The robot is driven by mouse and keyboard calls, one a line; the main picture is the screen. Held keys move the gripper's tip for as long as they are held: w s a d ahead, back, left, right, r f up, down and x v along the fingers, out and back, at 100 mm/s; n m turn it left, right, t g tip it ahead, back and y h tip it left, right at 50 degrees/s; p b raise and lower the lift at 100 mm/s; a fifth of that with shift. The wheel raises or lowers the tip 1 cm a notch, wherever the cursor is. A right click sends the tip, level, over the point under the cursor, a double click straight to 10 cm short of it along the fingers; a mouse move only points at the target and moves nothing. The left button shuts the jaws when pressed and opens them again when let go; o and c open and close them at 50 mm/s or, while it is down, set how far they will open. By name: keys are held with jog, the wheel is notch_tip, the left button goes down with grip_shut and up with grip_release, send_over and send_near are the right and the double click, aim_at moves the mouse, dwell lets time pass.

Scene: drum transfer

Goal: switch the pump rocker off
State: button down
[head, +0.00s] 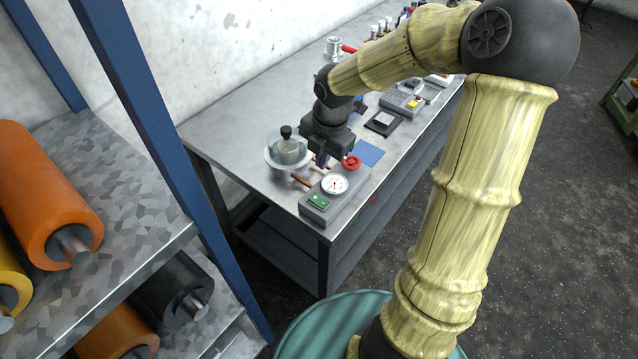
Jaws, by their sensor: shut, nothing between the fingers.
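The pump unit (349,195) is a grey box at the near corner of the metal bench. On its top are a green rocker (319,201) at the near end, a round white dial gauge (334,184) and a red knob (352,162). Which way the rocker is tilted is too small to tell. My gripper (322,161) is shut and empty. It points down beside the far end of the pump unit, apart from the rocker. Its fingertips are small and partly hard to make out.
A glass vessel with a black top (288,150) stands left of my gripper, with copper-coloured pipes (302,180) beside the pump unit. A blue sheet (368,153), a scale (383,121) and other devices lie further along the bench (225,138). A blue-posted shelf (135,100) with rolls stands left.

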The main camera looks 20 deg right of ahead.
aim_at(316, 197)
jog(key=f, duration=0.4)
jog(key=w+f+b, duration=0.1)
jog(key=f, duration=0.4)
jog(key=a+f+b, duration=0.1)
jog(key=f, duration=0.3)
jog(key=shift+w+f, duration=0.25)
jog(key=shift+f, duration=0.15)
